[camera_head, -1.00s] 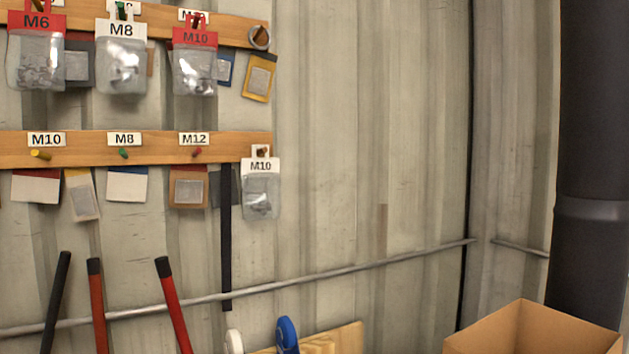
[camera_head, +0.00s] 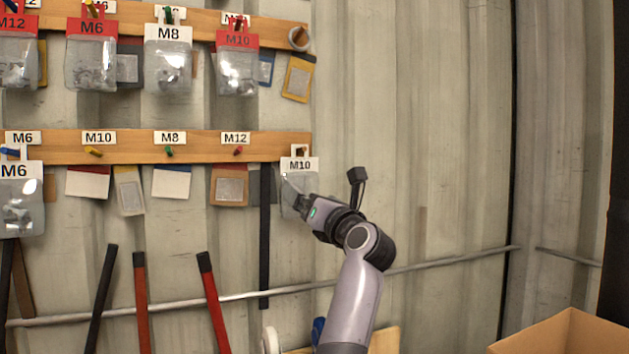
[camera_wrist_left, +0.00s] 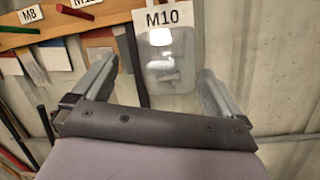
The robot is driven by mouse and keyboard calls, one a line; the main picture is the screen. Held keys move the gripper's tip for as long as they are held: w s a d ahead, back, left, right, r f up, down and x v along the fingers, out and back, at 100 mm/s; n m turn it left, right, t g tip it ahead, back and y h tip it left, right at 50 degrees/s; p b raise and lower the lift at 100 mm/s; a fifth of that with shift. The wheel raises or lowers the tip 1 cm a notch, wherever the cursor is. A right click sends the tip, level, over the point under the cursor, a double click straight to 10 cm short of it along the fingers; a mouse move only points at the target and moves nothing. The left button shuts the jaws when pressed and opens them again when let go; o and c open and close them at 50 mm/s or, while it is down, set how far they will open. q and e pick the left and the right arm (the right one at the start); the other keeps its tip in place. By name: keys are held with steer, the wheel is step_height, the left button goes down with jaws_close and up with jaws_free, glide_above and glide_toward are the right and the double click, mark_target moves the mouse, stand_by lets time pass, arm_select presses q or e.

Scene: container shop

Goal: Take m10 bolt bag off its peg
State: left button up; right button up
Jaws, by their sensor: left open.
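An M10 bag with a white header card (camera_head: 300,164) and a clear pouch hangs at the right end of the lower wooden rail. In the left wrist view the bag (camera_wrist_left: 166,68) hangs upright, with small dark hardware visible through the pouch. My left gripper (camera_head: 292,187) is at the pouch, below the card, and covers part of it. In the wrist view the left gripper (camera_wrist_left: 157,75) is open, with one finger on each side of the pouch and gaps between. A red-header M10 bag (camera_head: 237,62) hangs on the upper rail. My right gripper is not in view.
The lower rail (camera_head: 190,146) carries labelled pegs; an M6 bag (camera_head: 18,195) hangs at its left. A dark vertical strip (camera_head: 265,240) is just left of the M10 bag. A pipe (camera_head: 440,261) runs below. A cardboard box (camera_head: 565,335) stands lower right. The wall to the right is bare.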

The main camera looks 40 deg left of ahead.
mark_target(300, 171)
arm_select(q)
steer(key=w+a+r+n+h, duration=0.1)
steer(key=w+a+r+n+h+p, duration=0.1)
steer(key=a+r, duration=0.1)
steer(key=w+a+r+h+p, duration=0.1)
steer(key=a, duration=0.1)
steer(key=shift+a+r+n, duration=0.2)
steer(key=shift+r+n, duration=0.15)
steer(key=shift+n, duration=0.05)
steer(key=shift+w+a+f, duration=0.15)
steer(key=shift+w+a, duration=0.15)
steer(key=shift+a, duration=0.3)
steer(key=c, duration=0.8)
steer(key=shift+o, duration=0.2)
steer(key=shift+r+p, duration=0.4)
steer(key=shift+p, duration=0.15)
steer(key=shift+d+f, duration=0.1)
